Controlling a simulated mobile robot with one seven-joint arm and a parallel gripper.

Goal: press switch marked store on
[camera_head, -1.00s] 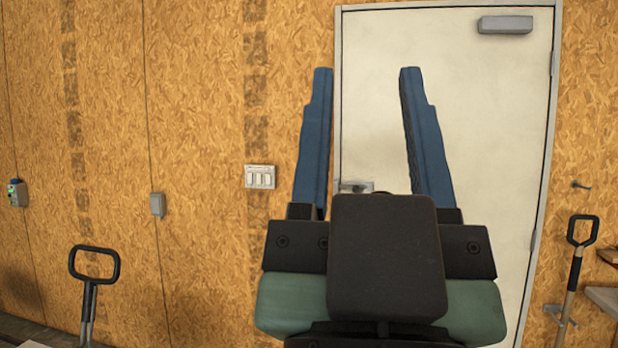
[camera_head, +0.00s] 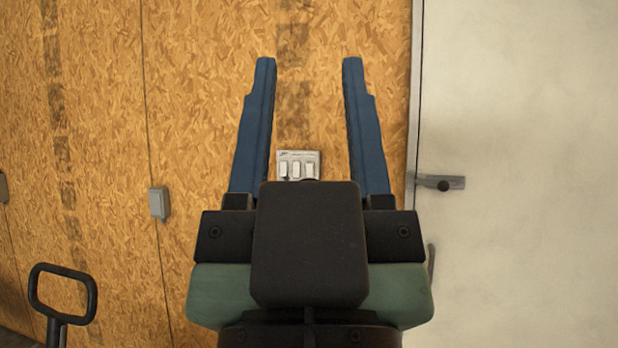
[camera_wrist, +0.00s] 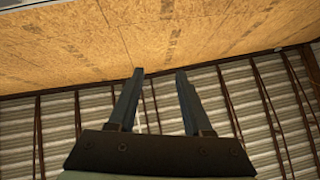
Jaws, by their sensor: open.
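A white switch plate (camera_head: 298,158) with three rocker switches is on the wood-board wall. In the head view it shows between my gripper's fingers, its lower part close above the dark gripper body. Any marking on it is too small to read, so I cannot tell which rocker is store. My gripper (camera_head: 309,62) is open and empty, its two blue fingers pointing up and spread apart. In the wrist view my gripper (camera_wrist: 159,72) points toward the board surface and corrugated metal; the switch plate does not show there.
A white door (camera_head: 530,150) with a lever handle (camera_head: 440,182) is right of the switch plate. A small grey box (camera_head: 159,203) is on the wall to the left. A black-handled tool (camera_head: 62,292) stands at the lower left.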

